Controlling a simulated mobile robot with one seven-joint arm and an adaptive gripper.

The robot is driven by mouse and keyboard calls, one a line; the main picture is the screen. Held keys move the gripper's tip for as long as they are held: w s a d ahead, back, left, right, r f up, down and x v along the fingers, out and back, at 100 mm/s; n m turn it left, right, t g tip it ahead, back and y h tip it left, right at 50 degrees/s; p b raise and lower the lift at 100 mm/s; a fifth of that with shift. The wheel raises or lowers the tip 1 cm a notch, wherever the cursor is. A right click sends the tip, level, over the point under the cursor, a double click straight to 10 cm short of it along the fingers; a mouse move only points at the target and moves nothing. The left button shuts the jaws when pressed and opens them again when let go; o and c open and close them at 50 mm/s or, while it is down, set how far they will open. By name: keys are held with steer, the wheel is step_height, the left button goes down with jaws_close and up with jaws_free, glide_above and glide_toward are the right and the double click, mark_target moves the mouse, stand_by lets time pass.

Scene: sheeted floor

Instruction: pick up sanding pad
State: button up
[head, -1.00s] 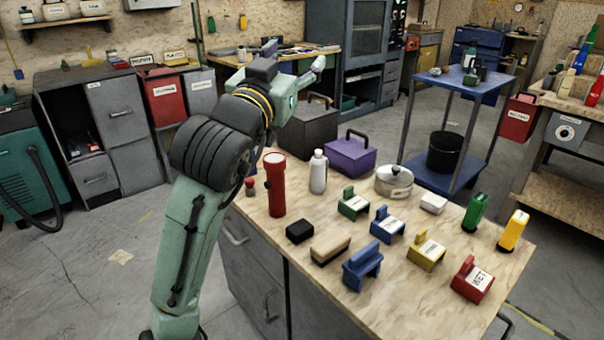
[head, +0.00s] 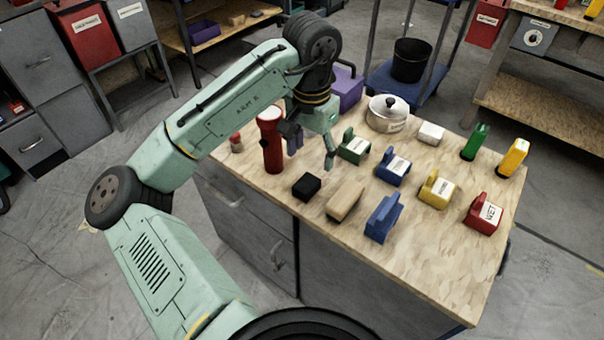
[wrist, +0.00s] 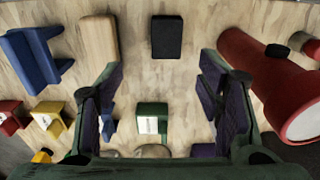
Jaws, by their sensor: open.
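A small black block (head: 306,186), which looks like the sanding pad, lies flat on the wooden bench top (head: 424,258). A tan block (head: 346,200) lies to its right. In the wrist view the black block (wrist: 167,37) is at the upper middle, ahead of the fingertips and apart from them. My gripper (head: 311,146) is above the bench, just behind the black block, pointing down. Its fingers (wrist: 160,68) are spread with nothing held between them. Neither block is touched.
A red flashlight (head: 271,140) stands close left of my gripper. A green labelled block (head: 353,147) is just right of it. Blue (head: 383,217), yellow (head: 437,190) and red (head: 484,214) blocks and a metal pot (head: 387,113) stand further right. The front right bench top is clear.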

glide_above(307, 183)
steer(key=f, duration=0.5)
steer(key=shift+s+d+f, duration=0.2)
steer(key=shift+s+f, duration=0.1)
steer(key=shift+f, duration=0.05)
steer(key=f, duration=0.1)
steer(key=f+p, duration=0.1)
steer(key=f, duration=0.2)
steer(key=shift+w+a+p, duration=0.25)
steer(key=shift+w+p, duration=0.1)
steer(key=shift+p, duration=0.05)
steer(key=shift+f, duration=0.7)
steer(key=shift+c, duration=0.5)
steer(key=c, duration=1)
